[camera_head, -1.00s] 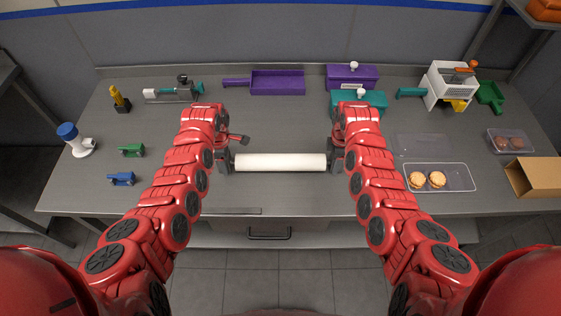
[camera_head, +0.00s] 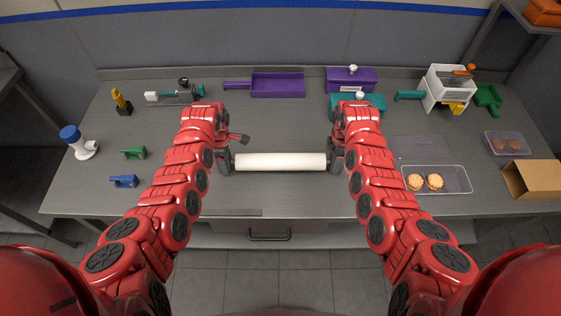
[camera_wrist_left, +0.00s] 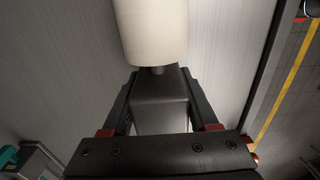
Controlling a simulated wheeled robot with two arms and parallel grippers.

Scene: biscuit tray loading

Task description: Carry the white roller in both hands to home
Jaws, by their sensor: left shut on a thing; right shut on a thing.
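The white roller (camera_head: 281,162) lies level across the space between my two grippers, over the front middle of the grey table. My left gripper (camera_head: 225,161) is shut on its left end. My right gripper (camera_head: 337,160) is shut on its right end. In the left wrist view the roller (camera_wrist_left: 152,30) shows as a cream cylinder, with its dark end between the fingers of my left gripper (camera_wrist_left: 160,95). I cannot tell how high the roller is above the table.
A purple tray (camera_head: 278,86) and a purple box (camera_head: 351,78) with a teal one (camera_head: 357,103) stand at the back. A clear tray (camera_head: 452,180) with two biscuits lies at right. Green (camera_head: 133,153) and blue (camera_head: 124,181) tools lie at left. The table middle (camera_head: 280,125) is clear.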

